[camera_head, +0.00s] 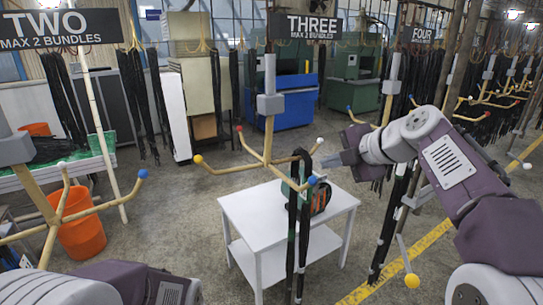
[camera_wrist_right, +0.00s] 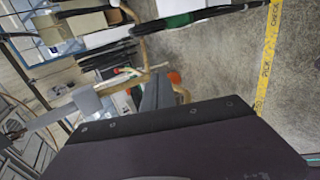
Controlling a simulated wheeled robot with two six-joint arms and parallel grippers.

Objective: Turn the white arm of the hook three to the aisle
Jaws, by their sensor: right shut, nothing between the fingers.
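Hook three (camera_head: 268,140) hangs in the middle of the head view under the THREE sign (camera_head: 303,25), with four wooden arms. Its white-tipped arm (camera_head: 320,140) points to the back right. The yellow tip (camera_head: 198,159) is at left, the red tip (camera_head: 239,128) at the back, the blue tip (camera_head: 312,181) at front right. Black hoses (camera_head: 291,225) hang at the blue-tipped arm. My right gripper (camera_head: 327,160) is shut and empty, just right of the hook between the white and blue tips; contact is unclear. The right wrist view shows the shut fingers (camera_wrist_right: 157,92) near wooden arms. My left gripper is out of view.
A white table (camera_head: 255,205) with a green and orange object stands below hook three. A yellow floor line (camera_head: 420,248) runs at right. Hook two (camera_head: 60,205) and an orange bucket (camera_head: 80,228) are at left. Other hooks with hoses hang at right.

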